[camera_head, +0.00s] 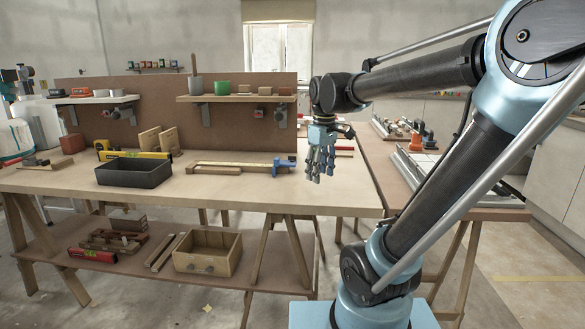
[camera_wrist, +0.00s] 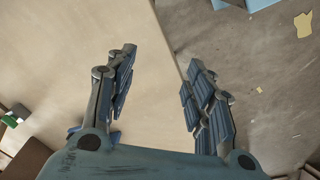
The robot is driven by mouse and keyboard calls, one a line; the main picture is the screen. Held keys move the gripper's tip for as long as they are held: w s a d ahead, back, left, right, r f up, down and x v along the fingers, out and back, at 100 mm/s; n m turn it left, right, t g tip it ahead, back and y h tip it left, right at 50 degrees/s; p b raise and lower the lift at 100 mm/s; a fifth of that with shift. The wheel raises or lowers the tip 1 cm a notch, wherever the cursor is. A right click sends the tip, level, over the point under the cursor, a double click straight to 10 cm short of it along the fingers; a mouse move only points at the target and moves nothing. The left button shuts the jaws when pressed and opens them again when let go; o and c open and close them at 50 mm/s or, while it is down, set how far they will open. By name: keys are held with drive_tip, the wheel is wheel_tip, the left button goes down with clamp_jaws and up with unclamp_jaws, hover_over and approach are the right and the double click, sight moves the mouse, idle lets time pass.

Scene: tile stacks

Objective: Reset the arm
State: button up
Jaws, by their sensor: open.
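My gripper (camera_head: 320,163) hangs from my arm with its fingers pointing down, at the right end of the wooden workbench (camera_head: 250,190). In the wrist view my gripper (camera_wrist: 158,95) is open, with its two fingers well apart and nothing between them. Beneath it the wrist view shows the bare bench top (camera_wrist: 150,60) and its edge, with the grey floor (camera_wrist: 240,70) to the right. My arm is raised and bent, with the elbow high at the upper right in the head view.
A dark open box (camera_head: 134,174), a yellow level (camera_head: 135,155) and a wooden bar clamp (camera_head: 225,169) lie on the bench. Shelves on a brown back panel (camera_head: 240,143) hold pots. A second table (camera_head: 460,205) with tools stands to the right. The front bench top is mostly clear.

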drive_tip(key=s+d+f+m+t, duration=0.1)
drive_tip(key=s+d+f+m, duration=0.8)
drive_tip(key=s+f, duration=0.5)
wheel_tip(320, 180, down, 2)
drive_tip(key=shift+d+f, duration=0.1)
drive_tip(key=shift+d, duration=0.6)
drive_tip(key=shift+w+f, duration=0.2)
drive_tip(key=shift+w, duration=0.3)
